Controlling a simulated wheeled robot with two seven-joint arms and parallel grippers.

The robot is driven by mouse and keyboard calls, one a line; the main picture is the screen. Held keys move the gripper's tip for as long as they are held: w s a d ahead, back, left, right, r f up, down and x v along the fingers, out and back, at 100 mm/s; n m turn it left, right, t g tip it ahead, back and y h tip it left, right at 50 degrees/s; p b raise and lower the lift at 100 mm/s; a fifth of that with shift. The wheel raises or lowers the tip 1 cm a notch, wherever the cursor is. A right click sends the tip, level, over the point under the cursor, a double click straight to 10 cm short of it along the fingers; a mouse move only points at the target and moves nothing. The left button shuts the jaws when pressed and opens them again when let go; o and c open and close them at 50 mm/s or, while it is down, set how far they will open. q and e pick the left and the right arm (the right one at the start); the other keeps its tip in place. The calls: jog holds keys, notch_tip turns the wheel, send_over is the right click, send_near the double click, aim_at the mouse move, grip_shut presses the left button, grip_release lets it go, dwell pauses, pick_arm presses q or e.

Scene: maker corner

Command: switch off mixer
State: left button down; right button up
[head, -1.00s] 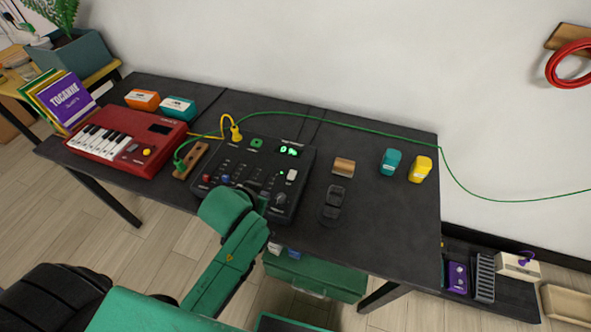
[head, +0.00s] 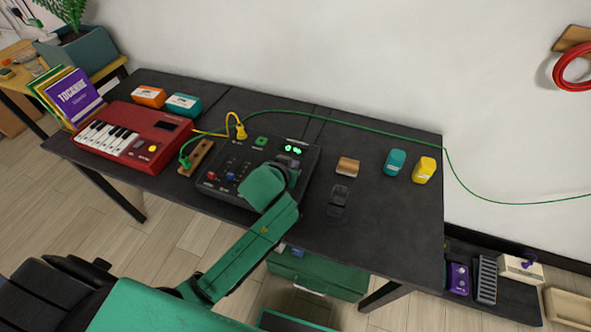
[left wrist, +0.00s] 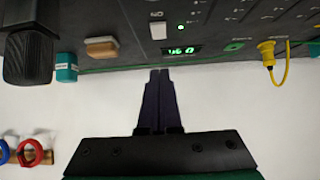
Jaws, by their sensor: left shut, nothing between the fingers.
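The black mixer (head: 222,170) lies on the dark table, with faders, knobs and a lit green display (head: 293,149). In the left wrist view the mixer (left wrist: 110,28) fills the top, upside down. Its white switch (left wrist: 157,30) is beside a lit green light (left wrist: 181,27), and the display (left wrist: 182,50) glows. My left gripper (head: 294,164) is over the mixer's right part and hides the switch in the head view. In the left wrist view the left gripper (left wrist: 160,72) is shut and empty, its tips near the display and switch. I cannot tell whether they touch. My right gripper is not in view.
A yellow plug (head: 240,131) and a green cable stand at the mixer's back. A red keyboard (head: 135,137) is to the left. A wooden block (head: 347,167), a dark pedal (head: 338,203), and teal (head: 395,162) and yellow (head: 424,170) items are to the right. The table's right front is clear.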

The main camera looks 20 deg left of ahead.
pick_arm(q)
jog(key=f, duration=0.1)
jog(key=w+f, duration=0.1)
jog(key=f, duration=0.1)
jog(key=w+f, duration=0.1)
jog(key=shift+w+f, duration=0.1)
jog(key=shift+f, duration=0.6)
jog(key=shift+w+d+f, duration=0.1)
jog(key=shift+w+f, duration=0.05)
jog(key=shift+f, duration=0.05)
jog(key=shift+w+r+p, duration=0.3)
jog(key=shift+w+p, duration=0.05)
jog(key=shift+w, duration=0.4)
